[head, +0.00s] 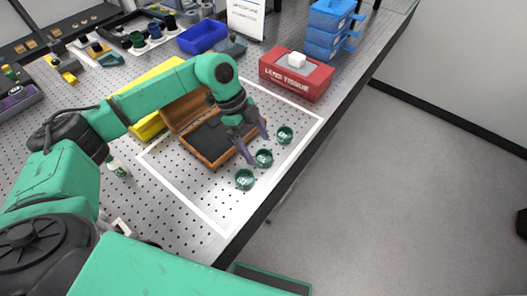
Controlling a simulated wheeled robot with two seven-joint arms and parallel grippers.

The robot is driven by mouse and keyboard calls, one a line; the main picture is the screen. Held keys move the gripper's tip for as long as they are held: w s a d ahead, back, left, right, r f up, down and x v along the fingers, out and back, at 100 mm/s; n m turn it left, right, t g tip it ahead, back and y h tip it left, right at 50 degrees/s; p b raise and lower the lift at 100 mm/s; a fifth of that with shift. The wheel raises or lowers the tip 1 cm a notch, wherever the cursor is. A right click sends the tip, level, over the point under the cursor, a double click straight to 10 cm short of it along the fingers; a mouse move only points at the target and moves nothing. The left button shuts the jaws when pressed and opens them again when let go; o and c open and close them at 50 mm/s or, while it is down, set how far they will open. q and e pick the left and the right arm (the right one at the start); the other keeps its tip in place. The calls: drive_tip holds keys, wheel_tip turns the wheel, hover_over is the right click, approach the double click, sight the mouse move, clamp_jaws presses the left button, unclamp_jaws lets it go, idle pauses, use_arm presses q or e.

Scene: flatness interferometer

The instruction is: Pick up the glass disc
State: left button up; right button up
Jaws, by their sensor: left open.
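My left gripper (258,148) is open, its two purple-grey fingers pointing down over the right side of an open wooden case (205,160) with a dark lining. Three small round green holders stand in a row to the right of the case: one at the back (285,134), one in the middle (263,158) close to the fingertips, and one at the front (244,180). I cannot clearly make out the glass disc; the gripper and forearm hide part of the case. Nothing shows between the fingers. My right gripper is not in view.
A white outline (186,194) frames the work area on the perforated table. A red tissue box (297,80) stands behind it, with blue stacked bins (326,32) further back. The table edge runs along the right.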

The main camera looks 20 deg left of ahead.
sight(264, 158)
use_arm(q)
drive_tip(key=shift+s+x, duration=0.15)
drive_tip(key=shift+x, duration=0.55)
drive_tip(key=shift+s+x, duration=0.1)
drive_tip(key=shift+x, duration=0.65)
drive_tip(key=shift+w, duration=0.15)
drive_tip(key=c, duration=1.3)
drive_tip(key=shift+d+r, duration=0.1)
drive_tip(key=shift+r, duration=0.05)
drive_tip(key=shift+c, duration=0.8)
